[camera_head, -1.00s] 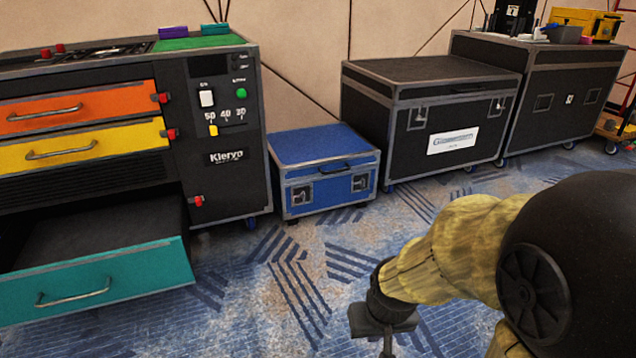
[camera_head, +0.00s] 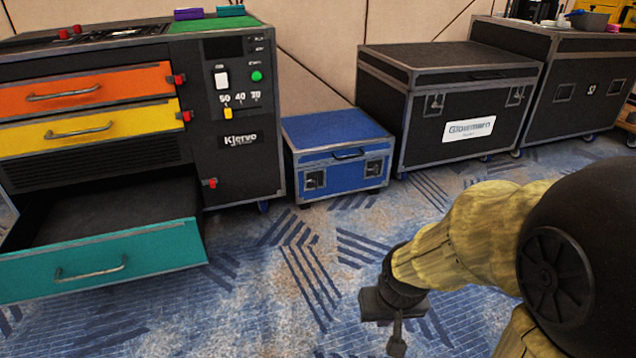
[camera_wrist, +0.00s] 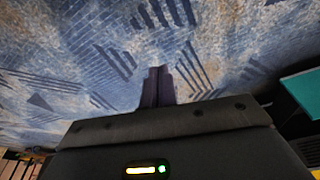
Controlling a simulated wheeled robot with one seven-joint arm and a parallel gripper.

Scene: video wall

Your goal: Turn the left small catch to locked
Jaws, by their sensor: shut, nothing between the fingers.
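The small blue case (camera_head: 338,158) stands on the carpet, lid down. It has two metal catches on its front: a left catch (camera_head: 315,180) and a right catch (camera_head: 374,168). Both are too small to tell whether they are locked. My gripper (camera_head: 397,346) hangs low over the carpet, to the right of the blue case and nearer to me, touching nothing. In the wrist view, its two fingers (camera_wrist: 158,86) are together and empty, over bare carpet. No catch shows in the wrist view.
A black cabinet (camera_head: 235,175) stands left of the blue case. Its teal drawer (camera_head: 100,262) is pulled out over the floor; the orange and yellow drawers are in. A larger black case (camera_head: 440,100) with two catches stands at the right. Carpet before the blue case is clear.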

